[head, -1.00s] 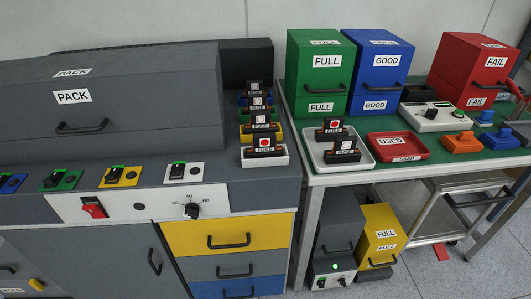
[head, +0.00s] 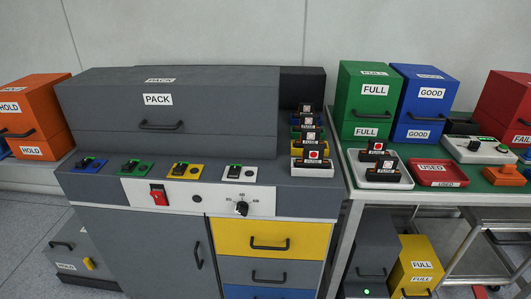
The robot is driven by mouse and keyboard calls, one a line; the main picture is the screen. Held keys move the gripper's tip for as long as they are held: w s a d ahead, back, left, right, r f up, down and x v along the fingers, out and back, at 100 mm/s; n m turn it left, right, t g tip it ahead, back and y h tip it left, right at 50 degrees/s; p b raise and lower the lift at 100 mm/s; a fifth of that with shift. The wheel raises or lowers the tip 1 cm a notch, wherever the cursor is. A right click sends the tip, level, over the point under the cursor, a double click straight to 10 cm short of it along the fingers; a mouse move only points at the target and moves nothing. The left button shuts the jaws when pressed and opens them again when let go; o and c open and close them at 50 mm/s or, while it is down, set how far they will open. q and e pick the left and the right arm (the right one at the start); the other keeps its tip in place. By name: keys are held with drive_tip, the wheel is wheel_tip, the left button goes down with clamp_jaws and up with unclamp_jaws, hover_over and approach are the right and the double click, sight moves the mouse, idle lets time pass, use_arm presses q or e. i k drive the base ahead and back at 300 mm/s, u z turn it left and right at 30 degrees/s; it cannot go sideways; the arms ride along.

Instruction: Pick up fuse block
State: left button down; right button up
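Several dark fuse blocks labelled FUSE stand in a row of coloured holders at the right end of the grey bench. The nearest fuse block (head: 312,159), with a red mark on its white top label, sits in a white holder (head: 311,172). Behind it are blocks in a yellow (head: 308,146), a green and a blue holder. Two more fuse blocks, one behind (head: 376,150) and one in front (head: 387,167), lie in a white tray (head: 401,183) on the green table. Neither of my grippers is in view.
A large grey PACK box (head: 200,113) fills the bench back. Switches and a dial (head: 241,208) line its front. The green table holds a red USED tray (head: 438,173), a green FULL box (head: 367,97) and a blue GOOD box (head: 424,100). An orange HOLD box (head: 35,117) stands left.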

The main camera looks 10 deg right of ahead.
sight(313, 157)
drive_tip(key=u, duration=0.25)
drive_tip(key=i, duration=0.9)
drive_tip(key=z, duration=0.35)
